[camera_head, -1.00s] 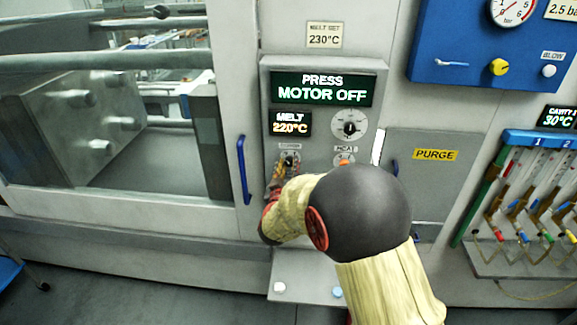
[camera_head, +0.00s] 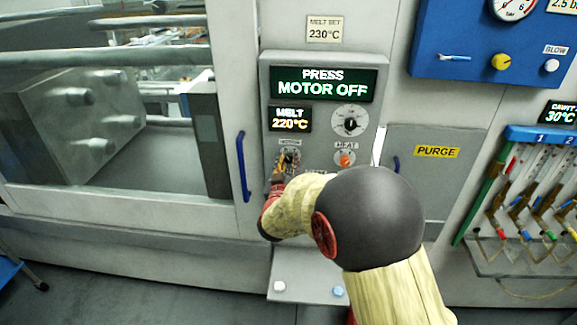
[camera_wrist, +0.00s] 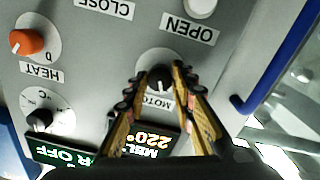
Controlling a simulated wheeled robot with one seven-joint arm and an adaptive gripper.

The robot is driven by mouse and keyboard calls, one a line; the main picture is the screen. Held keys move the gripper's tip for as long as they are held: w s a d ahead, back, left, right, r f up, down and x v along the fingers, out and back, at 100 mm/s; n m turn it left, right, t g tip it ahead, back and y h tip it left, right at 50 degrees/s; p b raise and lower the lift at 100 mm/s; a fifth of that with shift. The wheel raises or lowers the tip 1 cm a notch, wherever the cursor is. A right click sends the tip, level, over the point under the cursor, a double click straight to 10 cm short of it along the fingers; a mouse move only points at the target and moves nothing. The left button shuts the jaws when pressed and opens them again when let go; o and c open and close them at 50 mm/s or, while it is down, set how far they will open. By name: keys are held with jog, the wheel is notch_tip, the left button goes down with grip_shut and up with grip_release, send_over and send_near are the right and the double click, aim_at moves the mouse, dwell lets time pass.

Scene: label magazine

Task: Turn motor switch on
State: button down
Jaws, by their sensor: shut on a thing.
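The motor switch (camera_wrist: 158,79) is a dark knob on a pale round plate, with the MOTOR label beside it in the wrist view. My gripper (camera_wrist: 153,74) is shut on this knob, one finger on each side. In the head view my gripper (camera_head: 284,168) reaches the motor switch on the grey control panel (camera_head: 329,66) and partly hides it. The panel display (camera_head: 321,83) reads PRESS MOTOR OFF.
The orange HEAT knob (camera_head: 345,159) is right of the motor switch, below a dial (camera_head: 349,121). A MELT display (camera_head: 290,118) reads 220°C. A blue handle (camera_head: 243,167) stands left of the panel. OPEN (camera_wrist: 190,28) and CLOSE labels show in the wrist view.

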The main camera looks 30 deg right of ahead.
jog(key=m+b, duration=0.7)
jog(key=b, duration=0.1)
jog(key=shift+f, duration=0.2)
jog(key=m+b, duration=0.5)
jog(key=shift+d+r+y, duration=0.1)
jog(key=shift+r+y, duration=0.05)
jog(key=shift+y, duration=0.15)
jog(key=c, duration=1.5)
grip_release()
jog(key=shift+s+r, duration=0.1)
jog(key=v, duration=1.2)
